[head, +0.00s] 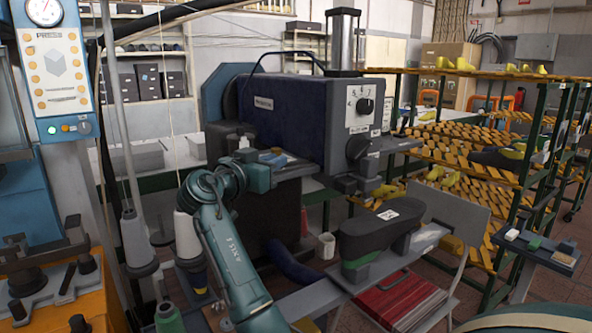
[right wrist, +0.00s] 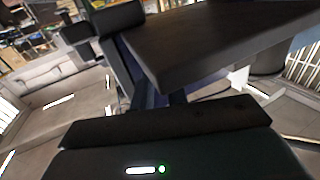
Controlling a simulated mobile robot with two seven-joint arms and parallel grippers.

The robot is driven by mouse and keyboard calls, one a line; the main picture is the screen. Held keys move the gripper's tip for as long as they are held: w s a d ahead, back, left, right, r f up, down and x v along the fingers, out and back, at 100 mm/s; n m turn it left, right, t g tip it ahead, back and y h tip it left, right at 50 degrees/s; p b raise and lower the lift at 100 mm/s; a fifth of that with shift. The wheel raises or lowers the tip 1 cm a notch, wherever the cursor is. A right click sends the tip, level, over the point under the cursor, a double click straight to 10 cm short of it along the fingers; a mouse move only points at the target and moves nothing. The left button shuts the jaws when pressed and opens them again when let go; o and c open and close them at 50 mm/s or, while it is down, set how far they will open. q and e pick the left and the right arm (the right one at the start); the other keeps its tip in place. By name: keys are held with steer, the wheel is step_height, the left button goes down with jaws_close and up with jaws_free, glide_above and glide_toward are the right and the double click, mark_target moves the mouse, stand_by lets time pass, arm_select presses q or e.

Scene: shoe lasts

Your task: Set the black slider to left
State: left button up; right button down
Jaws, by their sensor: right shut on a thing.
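My right gripper (head: 290,162) reaches in front of the lower side of the big dark blue machine (head: 285,110). It is shut on a small part there, which appears to be the black slider. The slider is hidden by the jaws in the head view, so I cannot tell its position. In the right wrist view the gripper's dark body fills the bottom, and a large dark block (right wrist: 225,40) stands close above it. My left gripper is not in view.
A dark shoe form (head: 370,235) stands on a grey stand at the front right. A small control panel (head: 545,262) is at the far right. Racks with yellow lasts (head: 455,150) stand behind. Thread cones (head: 138,240) stand left of my arm.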

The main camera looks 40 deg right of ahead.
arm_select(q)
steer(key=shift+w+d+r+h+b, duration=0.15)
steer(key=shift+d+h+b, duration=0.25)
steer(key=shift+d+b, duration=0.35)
arm_select(e)
steer(key=a, duration=0.5)
steer(key=shift+w+a, duration=0.35)
steer(key=shift+a, duration=0.05)
steer(key=c, duration=1.4)
jaws_free()
steer(key=shift+a, duration=0.1)
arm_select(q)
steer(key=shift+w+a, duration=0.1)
arm_select(e)
steer(key=shift+o, duration=0.2)
